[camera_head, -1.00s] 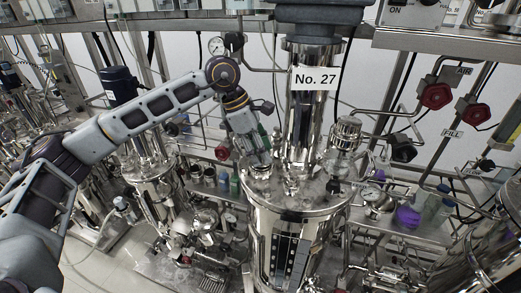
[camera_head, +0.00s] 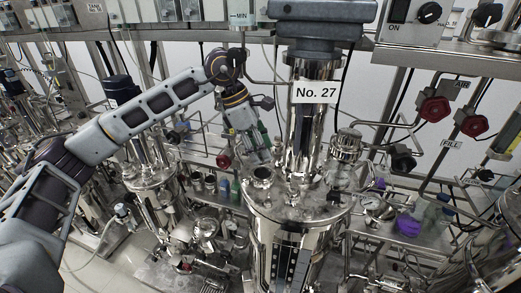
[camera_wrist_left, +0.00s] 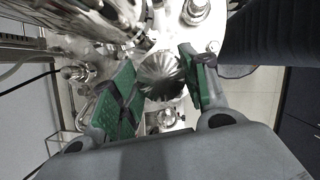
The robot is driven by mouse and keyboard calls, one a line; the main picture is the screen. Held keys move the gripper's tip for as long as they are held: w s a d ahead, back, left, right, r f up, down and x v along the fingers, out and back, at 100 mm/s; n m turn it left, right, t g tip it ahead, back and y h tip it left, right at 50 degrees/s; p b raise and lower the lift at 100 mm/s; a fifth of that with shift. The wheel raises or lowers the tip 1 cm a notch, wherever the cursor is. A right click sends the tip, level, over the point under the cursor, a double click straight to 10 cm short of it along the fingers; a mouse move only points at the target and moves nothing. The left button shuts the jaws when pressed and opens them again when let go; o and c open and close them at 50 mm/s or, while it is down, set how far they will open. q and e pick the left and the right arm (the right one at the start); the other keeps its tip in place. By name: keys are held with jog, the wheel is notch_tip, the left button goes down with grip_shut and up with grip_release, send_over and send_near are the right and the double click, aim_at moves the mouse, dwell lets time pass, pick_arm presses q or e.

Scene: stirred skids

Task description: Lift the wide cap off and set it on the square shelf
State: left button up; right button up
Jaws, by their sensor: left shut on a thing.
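My left gripper (camera_head: 259,156) is shut on the wide cap, a shiny ridged metal piece (camera_wrist_left: 160,74) between the green finger pads in the left wrist view. In the head view the fingers hide most of the cap. The gripper is just above a round, dark-mouthed port (camera_head: 262,174) on the lid of the steel vessel (camera_head: 300,207) labelled No. 27. The cap appears clear of the port. I cannot tell for sure which surface is the square shelf. My right gripper is not in view.
A tall steel column (camera_head: 306,135) rises from the lid right beside the gripper. A ribbed metal fitting (camera_head: 346,146) stands right of it. Bottles and cups stand on a metal ledge behind left; purple items (camera_head: 408,224) lie on a bench at right. Red valve knobs (camera_head: 435,109) stick out.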

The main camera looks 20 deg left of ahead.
pick_arm(q)
jog(key=shift+a+r+p, duration=0.1)
jog(key=shift+r+p, duration=0.25)
jog(key=shift+r, duration=0.8)
jog(key=shift+r, duration=0.2)
